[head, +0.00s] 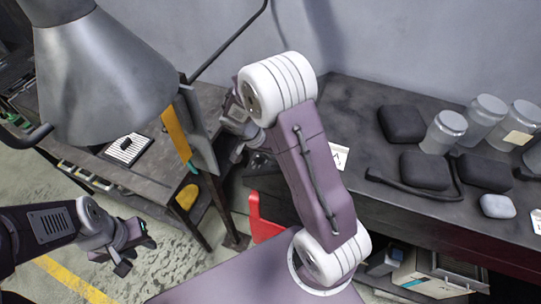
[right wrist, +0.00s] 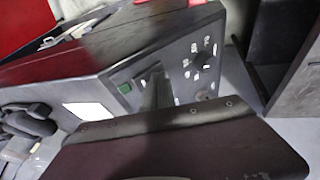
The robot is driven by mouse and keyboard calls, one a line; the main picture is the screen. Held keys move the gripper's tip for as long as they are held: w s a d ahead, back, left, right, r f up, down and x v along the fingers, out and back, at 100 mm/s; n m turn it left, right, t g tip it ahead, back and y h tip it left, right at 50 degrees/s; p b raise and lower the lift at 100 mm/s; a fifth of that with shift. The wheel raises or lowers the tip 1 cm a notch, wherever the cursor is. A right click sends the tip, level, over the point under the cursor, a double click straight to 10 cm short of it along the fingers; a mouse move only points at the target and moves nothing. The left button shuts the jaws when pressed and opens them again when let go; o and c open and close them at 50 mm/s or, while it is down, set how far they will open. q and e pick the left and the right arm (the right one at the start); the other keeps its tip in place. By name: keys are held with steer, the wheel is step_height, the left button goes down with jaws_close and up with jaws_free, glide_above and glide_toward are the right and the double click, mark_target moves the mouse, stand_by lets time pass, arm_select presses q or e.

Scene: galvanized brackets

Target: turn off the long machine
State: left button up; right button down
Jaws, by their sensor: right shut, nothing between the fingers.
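In the right wrist view a long dark machine (right wrist: 110,50) runs across the top, with a grey control panel (right wrist: 180,75) on its end. The panel has a green square button (right wrist: 125,88), a black round knob (right wrist: 203,60) and several small pale labels. My right gripper (right wrist: 156,92) is shut and empty in front of the panel; whether it touches is unclear. In the head view my right gripper (head: 236,122) is partly hidden by its own arm, and the panel face cannot be seen. My left gripper (head: 126,252) hangs low at left, away from the benches; its jaw opening is unclear.
A large grey cone-shaped shade (head: 100,70) blocks the upper left. A right-hand bench (head: 365,100) holds black pouches (head: 402,123) and glass jars (head: 443,132). A red object (head: 264,222) stands below my right arm. Open floor (head: 60,235) lies at left.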

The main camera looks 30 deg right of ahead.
steer(key=shift+s, duration=0.1)
steer(key=shift+d+r+p, duration=0.2)
steer(key=shift+r+p, duration=0.2)
steer(key=shift+r, duration=0.3)
steer(key=shift+a+r, duration=0.15)
steer(key=shift+r, duration=0.05)
steer(key=b+v, duration=0.2)
steer(key=v, duration=0.6)
steer(key=shift+r, duration=0.3)
steer(key=shift+a, duration=0.1)
